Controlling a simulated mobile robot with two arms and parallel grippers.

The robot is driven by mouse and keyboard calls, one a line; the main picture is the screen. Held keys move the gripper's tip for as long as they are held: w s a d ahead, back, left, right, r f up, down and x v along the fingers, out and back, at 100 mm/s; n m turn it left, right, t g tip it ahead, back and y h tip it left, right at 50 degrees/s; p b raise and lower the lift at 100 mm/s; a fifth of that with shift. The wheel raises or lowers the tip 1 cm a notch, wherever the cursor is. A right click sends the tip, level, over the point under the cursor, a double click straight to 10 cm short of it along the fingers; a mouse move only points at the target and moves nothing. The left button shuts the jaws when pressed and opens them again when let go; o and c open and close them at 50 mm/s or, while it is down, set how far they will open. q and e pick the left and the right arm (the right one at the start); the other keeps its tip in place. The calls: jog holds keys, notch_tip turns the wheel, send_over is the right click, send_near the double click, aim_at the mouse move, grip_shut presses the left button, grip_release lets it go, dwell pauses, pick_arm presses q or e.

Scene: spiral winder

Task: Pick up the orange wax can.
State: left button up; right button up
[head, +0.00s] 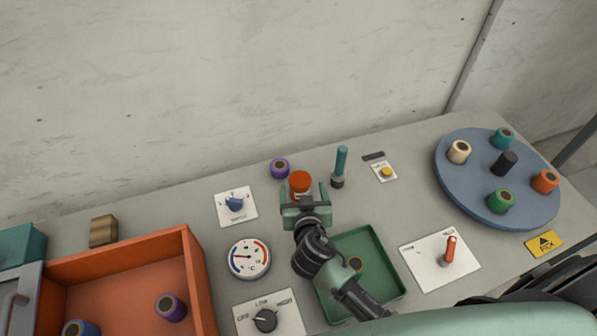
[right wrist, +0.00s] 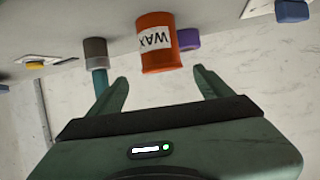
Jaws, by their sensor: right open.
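The orange wax can (head: 300,181) stands on the grey table near the back, just beyond the tips of my right gripper (head: 304,197). In the right wrist view the can (right wrist: 159,45), with a white WAX label, appears upside down ahead of the open fingers of the right gripper (right wrist: 160,88). The can lies between the lines of the two fingers, and I see no contact. My right gripper is open and empty. My left gripper is not in view.
A purple spool (head: 279,168) stands close left of the can, and a teal-handled lever (head: 340,165) close right. A green tray (head: 396,283) lies under my right arm. An orange bin (head: 202,284) is at left, a blue turntable (head: 452,184) with several spools at right.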

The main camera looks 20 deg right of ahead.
aim_at(300, 183)
jog(key=shift+x, duration=0.85)
jog(key=shift+w, duration=0.2)
jog(key=p+x, duration=0.1)
jog(key=x, duration=0.3)
jog(key=shift+w+a+f, duration=0.1)
jog(key=shift+a+f, duration=0.05)
jog(key=shift+f, duration=0.1)
jog(key=shift+w+f, duration=0.15)
jog(key=shift+w, duration=0.05)
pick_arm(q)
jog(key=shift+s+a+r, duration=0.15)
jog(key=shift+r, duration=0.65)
pick_arm(e)
jog(key=shift+c, duration=0.3)
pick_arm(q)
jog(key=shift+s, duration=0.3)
pick_arm(e)
jog(key=c, duration=1.6)
